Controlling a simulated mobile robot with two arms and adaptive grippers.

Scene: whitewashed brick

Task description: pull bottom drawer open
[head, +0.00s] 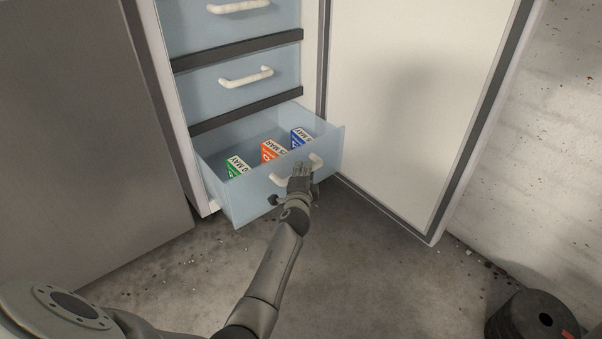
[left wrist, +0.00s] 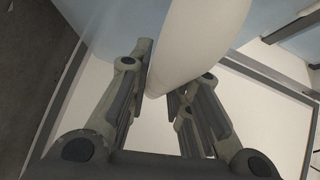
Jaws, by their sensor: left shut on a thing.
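The bottom drawer (head: 238,206) is a pale blue see-through bin, and it stands well out from the open cabinet. Its white handle (head: 316,161) is on the front panel. My left gripper (head: 301,171) is at that handle and shut on it. In the left wrist view the white handle (left wrist: 195,40) runs between the two fingers of my left gripper (left wrist: 161,92). The fingers hide part of the handle in the head view. My right gripper is in neither view.
Inside the drawer stand a green box (head: 236,167), an orange box (head: 271,151) and a blue box (head: 300,138). Closed drawers (head: 243,88) are above. The open white door (head: 400,100) is on the right. Dark round discs (head: 530,318) lie at lower right. The floor in front is clear.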

